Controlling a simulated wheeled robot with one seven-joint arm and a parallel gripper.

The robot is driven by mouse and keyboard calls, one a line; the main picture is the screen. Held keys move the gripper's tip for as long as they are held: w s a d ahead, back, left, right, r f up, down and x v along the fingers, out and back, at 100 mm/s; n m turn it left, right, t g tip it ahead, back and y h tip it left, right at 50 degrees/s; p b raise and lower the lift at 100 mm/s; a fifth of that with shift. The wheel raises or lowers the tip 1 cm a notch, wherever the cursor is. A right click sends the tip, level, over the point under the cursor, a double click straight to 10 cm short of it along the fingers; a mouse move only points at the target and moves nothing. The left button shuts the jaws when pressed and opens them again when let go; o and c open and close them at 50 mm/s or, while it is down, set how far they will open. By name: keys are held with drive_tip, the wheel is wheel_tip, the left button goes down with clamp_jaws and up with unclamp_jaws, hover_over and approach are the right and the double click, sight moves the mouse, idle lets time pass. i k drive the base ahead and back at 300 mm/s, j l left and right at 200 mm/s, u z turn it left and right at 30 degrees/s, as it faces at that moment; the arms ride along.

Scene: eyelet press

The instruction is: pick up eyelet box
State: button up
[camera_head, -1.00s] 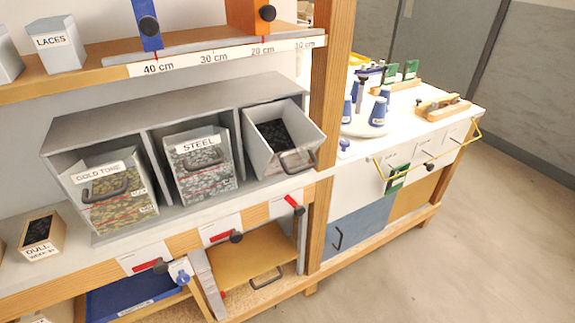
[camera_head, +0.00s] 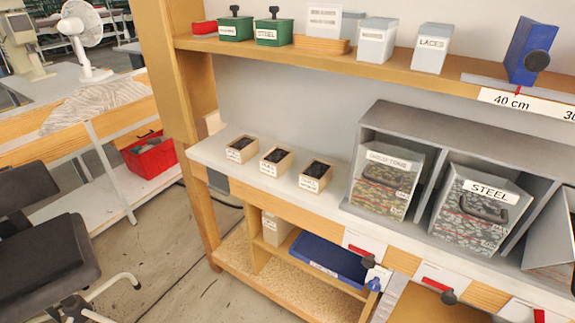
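No box is labelled as the eyelet box in legible words. Three small open wooden boxes with dark contents and white labels stand in a row on the grey bench shelf: a left one (camera_head: 242,149), a middle one (camera_head: 276,161) and a right one (camera_head: 315,176). Their labels are too small to read. Right of them, a grey bin marked like "GOLD TONE" (camera_head: 384,184) and a grey bin marked "STEEL" (camera_head: 480,211) sit tilted in a grey rack (camera_head: 437,132). A third bin is cut off at the right edge. My gripper is not in view.
Above, a wooden shelf (camera_head: 330,62) carries green boxes (camera_head: 273,31), a white box (camera_head: 377,39) and a "LACES" box (camera_head: 431,47). A blue tray (camera_head: 329,260) lies below. A black chair (camera_head: 44,250) stands at left; floor between is free.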

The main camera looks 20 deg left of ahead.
sight(277, 161)
drive_tip(key=i+j+z, duration=0.1)
drive_tip(key=j, duration=0.6)
drive_tip(key=i+j+z, duration=0.1)
drive_tip(key=i+j, duration=0.15)
drive_tip(key=j, duration=0.5)
drive_tip(key=i+j+z, duration=0.1)
drive_tip(key=j, duration=0.65)
drive_tip(key=i+j+z, duration=0.15)
drive_tip(key=j, duration=0.6)
drive_tip(key=i+j+z, duration=0.1)
drive_tip(key=j, duration=0.65)
